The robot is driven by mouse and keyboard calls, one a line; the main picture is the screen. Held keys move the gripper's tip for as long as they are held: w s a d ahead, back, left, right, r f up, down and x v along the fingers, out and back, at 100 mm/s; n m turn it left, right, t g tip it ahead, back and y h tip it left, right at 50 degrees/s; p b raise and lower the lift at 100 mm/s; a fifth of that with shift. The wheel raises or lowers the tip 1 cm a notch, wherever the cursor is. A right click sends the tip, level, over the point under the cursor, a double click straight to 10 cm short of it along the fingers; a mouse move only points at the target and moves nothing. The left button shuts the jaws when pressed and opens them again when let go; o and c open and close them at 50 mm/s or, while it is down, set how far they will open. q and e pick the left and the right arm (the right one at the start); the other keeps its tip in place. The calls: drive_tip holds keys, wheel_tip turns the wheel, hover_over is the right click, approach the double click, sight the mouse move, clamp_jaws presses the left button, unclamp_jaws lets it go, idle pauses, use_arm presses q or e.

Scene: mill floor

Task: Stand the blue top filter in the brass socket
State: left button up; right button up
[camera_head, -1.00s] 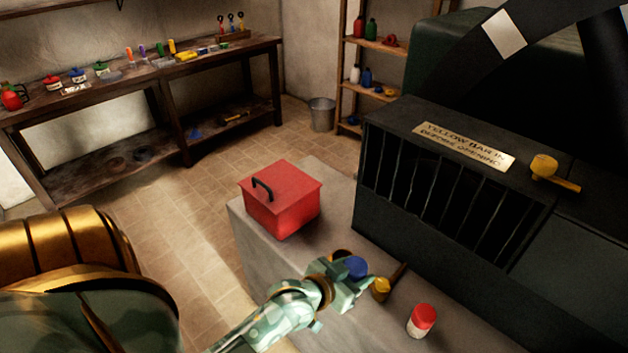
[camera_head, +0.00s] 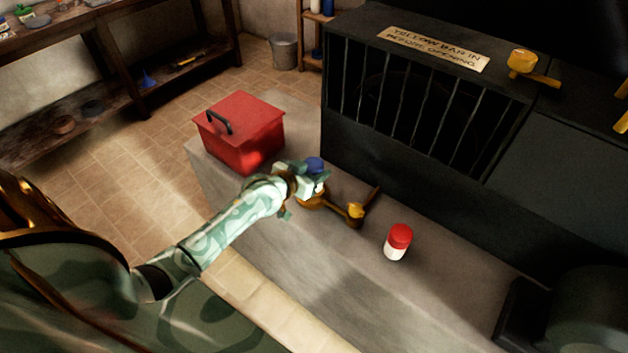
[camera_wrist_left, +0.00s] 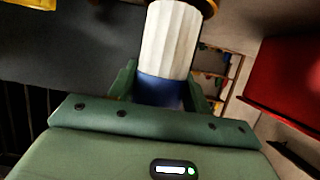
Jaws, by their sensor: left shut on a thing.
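The blue top filter has a white pleated body (camera_wrist_left: 170,42) and a blue cap (camera_wrist_left: 158,92); in the head view only its blue cap (camera_head: 314,164) shows clearly. My left gripper (camera_head: 306,180) is shut on the blue cap, with the white body pointing away from the palm. The brass socket (camera_head: 312,203) is on the grey ledge just below the gripper, partly hidden by it. A brass rim (camera_wrist_left: 207,6) shows at the white end's far edge in the left wrist view; I cannot tell whether the end is inside it. My right gripper is not in view.
A yellow-knobbed lever (camera_head: 355,210) is close right of the socket. A red-capped white filter (camera_head: 397,243) stands further right on the ledge (camera_head: 330,265). A red box (camera_head: 240,132) stands left; a dark barred housing (camera_head: 420,110) rises behind. The ledge front is clear.

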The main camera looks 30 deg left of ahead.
use_arm(q)
wheel_tip(320, 180, down, 4)
drive_tip(key=shift+w+a+r+b, duration=0.1)
drive_tip(key=shift+w+a+b, duration=0.05)
drive_tip(key=shift+b, duration=0.8)
drive_tip(key=shift+r, duration=0.15)
drive_tip(key=shift+f, duration=0.2)
drive_tip(key=o, duration=1)
drive_tip(key=shift+o, duration=0.2)
